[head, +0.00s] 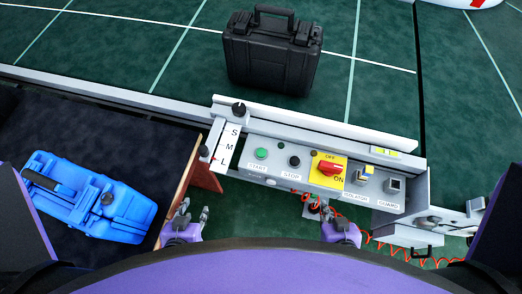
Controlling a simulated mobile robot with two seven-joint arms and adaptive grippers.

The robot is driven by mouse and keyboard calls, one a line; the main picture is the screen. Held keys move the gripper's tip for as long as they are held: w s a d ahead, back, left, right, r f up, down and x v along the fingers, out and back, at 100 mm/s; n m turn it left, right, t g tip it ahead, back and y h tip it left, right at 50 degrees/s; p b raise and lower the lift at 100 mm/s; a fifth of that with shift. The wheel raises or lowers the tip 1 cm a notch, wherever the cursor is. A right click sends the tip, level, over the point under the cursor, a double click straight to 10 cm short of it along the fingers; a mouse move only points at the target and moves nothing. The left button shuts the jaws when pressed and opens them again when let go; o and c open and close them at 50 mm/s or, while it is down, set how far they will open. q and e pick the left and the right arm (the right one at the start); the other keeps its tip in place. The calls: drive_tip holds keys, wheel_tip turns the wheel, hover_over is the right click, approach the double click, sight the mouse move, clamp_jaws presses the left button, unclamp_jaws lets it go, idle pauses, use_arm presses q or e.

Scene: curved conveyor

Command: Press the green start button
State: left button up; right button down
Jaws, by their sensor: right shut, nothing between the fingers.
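The green start button (261,154) is the leftmost button on the grey control panel (290,172), above a label reading START. My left gripper (195,209) is below and left of the panel, with a gap between its fingers and nothing in them. My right gripper (328,208) is shut and empty at the panel's lower edge, below the red switch and to the right of the green button. Neither gripper covers the green button, and both appear clear of it.
A black stop button (294,161), a red rotary switch (329,167) on a yellow plate and further controls share the panel. A blue case (88,196) lies on the dark conveyor at left. A red coiled cable (385,243) hangs at lower right.

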drive_tip(key=shift+w+d, duration=0.1)
drive_tip(key=shift+w, duration=0.1)
drive_tip(key=shift+w+r, duration=0.15)
drive_tip(key=shift+w, duration=0.2)
